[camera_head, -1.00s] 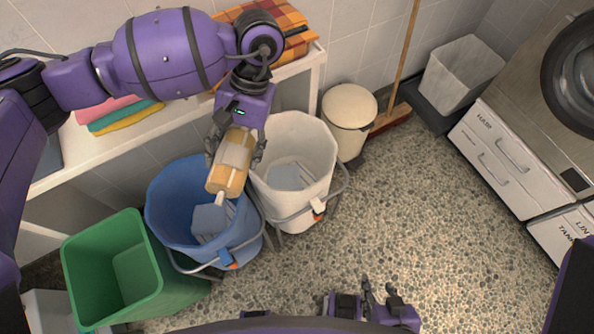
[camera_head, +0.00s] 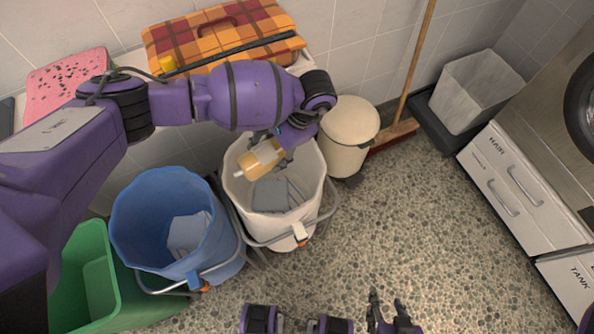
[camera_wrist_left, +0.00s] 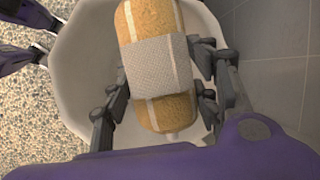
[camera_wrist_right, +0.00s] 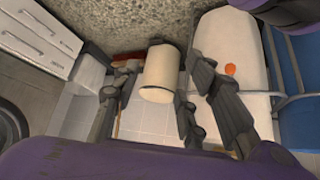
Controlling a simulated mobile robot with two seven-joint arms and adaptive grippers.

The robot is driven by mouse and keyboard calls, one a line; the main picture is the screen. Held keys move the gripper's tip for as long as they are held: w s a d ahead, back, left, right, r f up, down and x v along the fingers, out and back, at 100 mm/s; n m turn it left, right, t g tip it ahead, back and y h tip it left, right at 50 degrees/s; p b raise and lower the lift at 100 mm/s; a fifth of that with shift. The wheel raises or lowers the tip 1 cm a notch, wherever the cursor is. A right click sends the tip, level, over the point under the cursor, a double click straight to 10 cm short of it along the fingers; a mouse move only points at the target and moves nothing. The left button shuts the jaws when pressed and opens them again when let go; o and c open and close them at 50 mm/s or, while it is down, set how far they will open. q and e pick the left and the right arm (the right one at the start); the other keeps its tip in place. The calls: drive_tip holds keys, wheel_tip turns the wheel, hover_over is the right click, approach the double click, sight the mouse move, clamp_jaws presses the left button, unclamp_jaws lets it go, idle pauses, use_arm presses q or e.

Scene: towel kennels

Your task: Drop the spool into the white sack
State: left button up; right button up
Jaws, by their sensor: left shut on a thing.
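The spool (camera_head: 258,159) is a tan-orange cylinder with pale stripes and a grey-white band; it also shows in the left wrist view (camera_wrist_left: 157,68). My left gripper (camera_head: 277,150) is shut on it and holds it tilted at the mouth of the white sack (camera_head: 262,226). In the left wrist view the sack's pale wall (camera_wrist_left: 82,75) surrounds much of the spool. Its exact height relative to the rim cannot be told. A grey-blue piece lies inside the sack. My right gripper (camera_head: 388,308) is open and empty, low in the head view.
A blue sack (camera_head: 140,245) and a green bin (camera_head: 85,300) stand left of the white sack. A cream lidded bin (camera_head: 350,130) stands just right, near a broom (camera_head: 410,75) and grey bin (camera_head: 478,90). Drawers (camera_head: 520,190) line the right. The middle floor is clear.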

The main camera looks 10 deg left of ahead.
use_arm(q)
wheel_tip(320, 180, down, 4)
drive_tip(key=shift+s+r+b, duration=0.1)
drive_tip(key=shift+b, duration=0.75)
drive_tip(key=shift+f, duration=0.4)
drive_tip(key=shift+f+b, duration=0.2)
drive_tip(key=shift+b, duration=0.2)
drive_tip(key=shift+f, duration=0.1)
drive_tip(key=o, duration=1.4)
use_arm(e)
drive_tip(key=shift+s+a+f, duration=0.1)
drive_tip(key=shift+f, duration=0.6)
drive_tip(key=shift+s+a+f, duration=0.1)
drive_tip(key=shift+f, duration=0.55)
use_arm(q)
drive_tip(key=shift+o, duration=0.2)
drive_tip(key=v, duration=1.2)
